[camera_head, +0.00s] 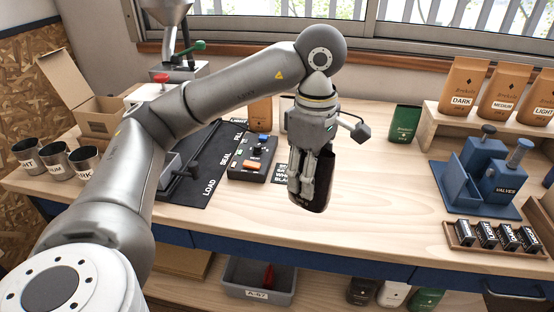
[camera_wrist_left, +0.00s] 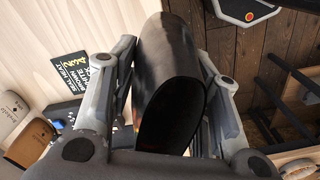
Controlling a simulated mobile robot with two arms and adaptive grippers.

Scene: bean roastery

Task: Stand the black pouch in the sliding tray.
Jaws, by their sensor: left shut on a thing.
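The black pouch (camera_head: 325,183) is held in my left gripper (camera_head: 308,180), over the front middle of the workbench. In the left wrist view the pouch (camera_wrist_left: 168,70) sits between the two fingers, with its dark oval end towards the camera. It looks roughly upright, slightly tilted, in the head view. A black station mat (camera_head: 205,185) marked LOAD, SEAL and FILL lies to the left of the gripper. A grey piece (camera_head: 172,168) on it, partly hidden by my left arm, may be the sliding tray; I cannot tell for sure. My right gripper is not in view.
A control box (camera_head: 253,155) with buttons stands between mat and pouch. Metal cups (camera_head: 55,158) are at the left. A blue valve stand (camera_head: 480,180), a small tray of dark labelled blocks (camera_head: 490,236) and a shelf of brown pouches (camera_head: 500,95) are right.

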